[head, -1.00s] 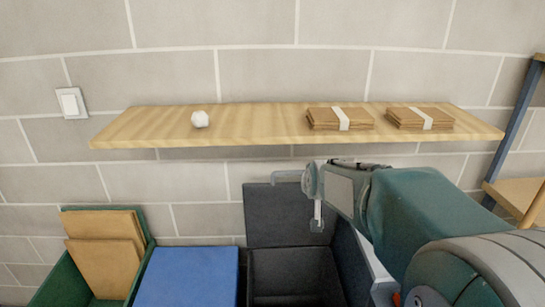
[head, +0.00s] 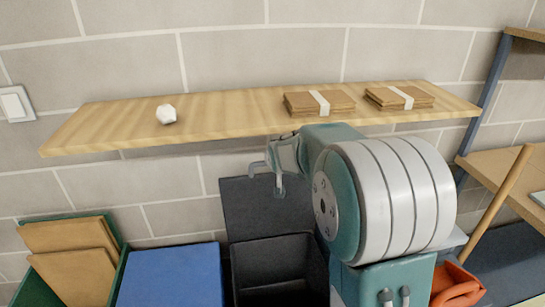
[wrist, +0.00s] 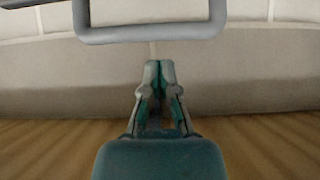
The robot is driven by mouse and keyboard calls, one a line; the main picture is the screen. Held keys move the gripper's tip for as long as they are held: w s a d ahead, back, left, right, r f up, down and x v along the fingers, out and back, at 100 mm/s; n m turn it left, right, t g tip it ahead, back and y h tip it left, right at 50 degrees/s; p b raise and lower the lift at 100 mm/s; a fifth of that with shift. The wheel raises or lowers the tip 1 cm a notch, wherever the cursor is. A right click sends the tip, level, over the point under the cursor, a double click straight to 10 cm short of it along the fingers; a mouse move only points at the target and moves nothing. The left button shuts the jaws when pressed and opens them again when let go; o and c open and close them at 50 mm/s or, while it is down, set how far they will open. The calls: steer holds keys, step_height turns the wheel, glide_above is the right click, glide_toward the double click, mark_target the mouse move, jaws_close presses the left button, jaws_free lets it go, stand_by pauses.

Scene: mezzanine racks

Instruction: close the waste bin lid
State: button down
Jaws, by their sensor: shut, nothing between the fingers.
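The black waste bin (head: 280,285) stands open at the bottom middle of the head view, and I see into its dark inside. Its lid (head: 250,212) stands raised behind the opening, near the wall. My gripper, at the end of the arm reaching in from the right, is in front of the lid's upper right part and hides some of it; contact cannot be told. In the wrist view my gripper (wrist: 160,70) has its fingertips together, with nothing between them. The bin lid cannot be made out in that view.
A wooden shelf (head: 230,112) runs above the bin, with a white crumpled ball (head: 166,114) and two cardboard stacks (head: 320,102). A blue-lidded bin (head: 172,275) and a green bin (head: 112,245) holding cardboard stand left. An orange item (head: 456,284) lies right.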

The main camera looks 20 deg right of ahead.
mark_target(269, 172)
steer(key=x, duration=0.4)
steer(key=shift+w+a+f, duration=0.2)
steer(key=shift+w+a, duration=0.1)
steer(key=shift+w+d+f, duration=0.15)
steer(key=shift+w+d, duration=0.05)
